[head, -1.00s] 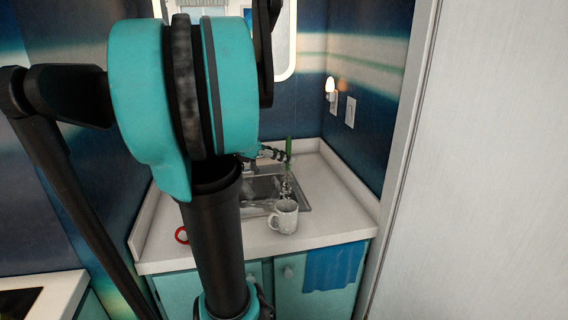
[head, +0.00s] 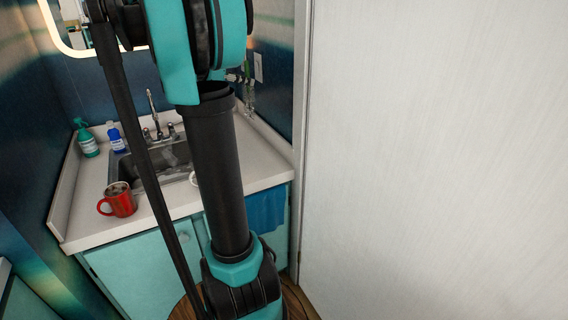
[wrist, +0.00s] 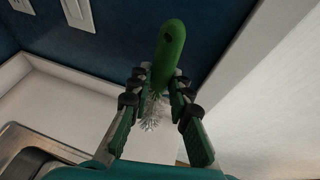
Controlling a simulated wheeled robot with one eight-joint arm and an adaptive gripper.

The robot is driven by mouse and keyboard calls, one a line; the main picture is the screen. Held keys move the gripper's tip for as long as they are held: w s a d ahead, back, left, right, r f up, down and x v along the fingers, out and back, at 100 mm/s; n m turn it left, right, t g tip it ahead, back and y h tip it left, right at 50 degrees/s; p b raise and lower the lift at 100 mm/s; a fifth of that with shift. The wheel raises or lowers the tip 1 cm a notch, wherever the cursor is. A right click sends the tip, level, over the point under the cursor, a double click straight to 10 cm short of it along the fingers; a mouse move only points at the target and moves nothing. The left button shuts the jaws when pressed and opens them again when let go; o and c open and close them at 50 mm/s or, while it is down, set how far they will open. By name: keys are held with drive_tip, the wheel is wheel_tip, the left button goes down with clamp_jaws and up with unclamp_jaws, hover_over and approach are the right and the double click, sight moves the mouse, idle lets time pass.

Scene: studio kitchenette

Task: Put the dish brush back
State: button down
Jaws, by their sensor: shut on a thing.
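The dish brush (wrist: 170,50) has a green handle and pale bristles. In the wrist view its handle stands up between the fingers and its bristles point toward the bottom of the picture. My gripper (wrist: 157,88) is shut on it. In the head view the brush (head: 249,88) is small, near the back right wall, and my arm hides part of that area. The brush looks clear of the counter (head: 75,215), though the exact gap cannot be told.
A sink (head: 122,170) with a faucet (head: 152,105) is set in the counter. A red mug (head: 120,202), a green spray bottle (head: 88,142) and a blue bottle (head: 116,138) stand left. A white mug (head: 193,180) is mostly hidden. A pale wall (head: 430,150) fills the right.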

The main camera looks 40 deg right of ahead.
sight(250, 119)
drive_tip(key=f, duration=1)
drive_tip(key=d+f, duration=0.1)
drive_tip(key=f, duration=0.4)
drive_tip(key=shift+s, duration=0.15)
drive_tip(key=shift+f, duration=2.4)
drive_tip(key=shift+f, duration=0.1)
drive_tip(key=c, duration=1.4)
unclamp_jaws()
